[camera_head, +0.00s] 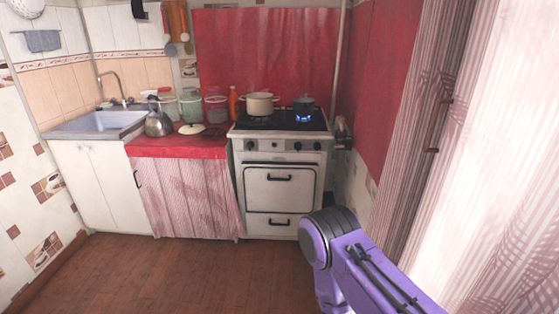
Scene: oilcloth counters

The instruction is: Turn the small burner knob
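The white stove (283,205) stands against the back wall, some way off. A row of small dark knobs (298,146) runs along its front panel; which one belongs to the small burner cannot be told. Blue flame (303,118) shows under a small dark pot (304,104) on the right of the cooktop. A cream pot (259,104) stands on the left of the cooktop. A purple link of my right arm comes in from the lower right, in front of the stove's right side. Neither gripper shows.
A red counter (178,146) with a kettle (158,120), lid and jars stands left of the stove. A sink (98,124) is farther left. Curtains (425,130) close in on the right. The brown floor (180,272) before the stove is clear.

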